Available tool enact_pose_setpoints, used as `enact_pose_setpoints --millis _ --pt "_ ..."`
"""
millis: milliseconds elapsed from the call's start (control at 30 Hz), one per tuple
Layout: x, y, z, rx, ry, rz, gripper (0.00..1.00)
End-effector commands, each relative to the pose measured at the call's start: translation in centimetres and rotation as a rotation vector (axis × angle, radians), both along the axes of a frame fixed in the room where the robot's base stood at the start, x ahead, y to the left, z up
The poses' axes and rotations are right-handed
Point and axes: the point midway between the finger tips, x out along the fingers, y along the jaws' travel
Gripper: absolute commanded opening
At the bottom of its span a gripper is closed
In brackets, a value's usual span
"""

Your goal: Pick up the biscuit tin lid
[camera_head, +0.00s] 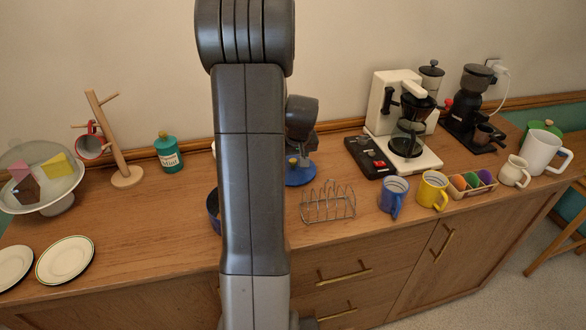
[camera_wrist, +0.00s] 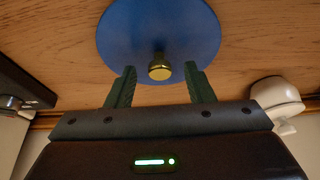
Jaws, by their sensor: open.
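The biscuit tin lid is a round blue disc with a brass knob; in the wrist view the lid (camera_wrist: 160,25) lies flat on the wooden top. The knob (camera_wrist: 160,69) is between the tips of my gripper (camera_wrist: 161,78), with clear space on both sides. My gripper is open and empty. In the head view the lid (camera_head: 300,178) shows to the right of my arm, partly hidden by my wrist. A dark blue round container (camera_head: 213,208), probably the tin, is mostly hidden behind my arm.
A wire toast rack (camera_head: 328,203) stands close to the right of the lid, and a black box with a red part (camera_head: 369,157) is behind it. Blue (camera_head: 393,194) and yellow (camera_head: 432,189) mugs stand farther right. A teal jar (camera_head: 168,154) is left of my arm.

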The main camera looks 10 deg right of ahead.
Motion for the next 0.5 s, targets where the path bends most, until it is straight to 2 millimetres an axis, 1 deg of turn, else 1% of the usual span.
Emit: enact_pose_setpoints --millis 267,367,400,467,500 --pt "0.15 0.01 -0.25 0.000 -0.001 0.000 0.48" --pt "0.14 0.01 -0.24 0.000 -0.001 0.000 0.30" --pt "0.14 -0.01 -0.23 0.000 -0.001 0.000 0.22" --pt "0.14 -0.01 -0.23 0.000 -0.001 0.000 0.11" --pt "0.14 -0.01 -0.23 0.000 -0.001 0.000 0.03"
